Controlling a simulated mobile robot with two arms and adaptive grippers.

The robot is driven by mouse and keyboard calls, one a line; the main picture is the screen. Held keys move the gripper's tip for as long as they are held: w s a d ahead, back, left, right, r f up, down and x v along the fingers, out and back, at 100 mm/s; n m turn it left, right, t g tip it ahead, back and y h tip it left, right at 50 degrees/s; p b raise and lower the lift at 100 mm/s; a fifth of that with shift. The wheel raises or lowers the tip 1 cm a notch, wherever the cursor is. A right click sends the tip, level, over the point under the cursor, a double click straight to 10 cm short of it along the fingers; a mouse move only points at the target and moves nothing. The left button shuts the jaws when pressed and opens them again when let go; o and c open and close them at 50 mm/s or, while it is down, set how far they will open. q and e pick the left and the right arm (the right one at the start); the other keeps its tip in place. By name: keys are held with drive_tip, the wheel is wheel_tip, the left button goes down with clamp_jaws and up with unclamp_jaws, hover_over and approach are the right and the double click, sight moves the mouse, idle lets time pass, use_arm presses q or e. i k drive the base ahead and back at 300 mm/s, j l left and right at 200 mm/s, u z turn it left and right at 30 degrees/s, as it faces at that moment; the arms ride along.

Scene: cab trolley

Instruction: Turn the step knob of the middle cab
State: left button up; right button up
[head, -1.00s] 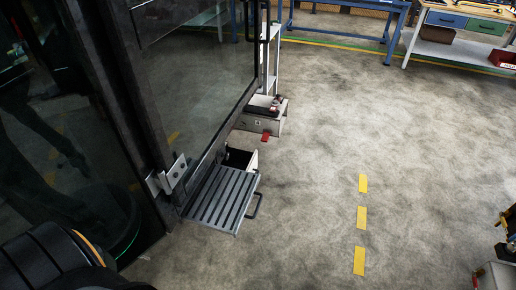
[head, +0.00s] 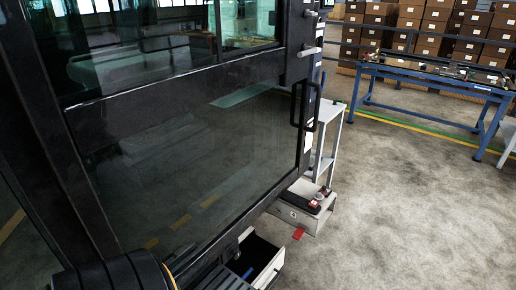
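A dark-framed cab with large glass panes (head: 190,160) fills the left and middle of the head view. The top of its grey slatted step (head: 228,282) shows at the bottom edge, and most of it is cut off. I cannot make out a step knob for certain. A black bar handle (head: 296,105) is on the cab's right edge, with small grey protruding fittings (head: 308,51) above it. A rounded black part of my own arm shows at the bottom left. Neither gripper is in view.
An open white box or drawer (head: 268,268) with a dark inside is beside the step. A white step unit (head: 305,212) and a light ladder-like frame (head: 325,150) stand behind it. A blue workbench (head: 435,80) and stacked brown boxes (head: 430,25) are at the back. Floor at right is clear.

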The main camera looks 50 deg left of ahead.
sight(236, 255)
drive_tip(key=i+u, duration=0.35)
drive_tip(key=i+l+u, duration=0.2)
drive_tip(key=i+u, duration=0.2)
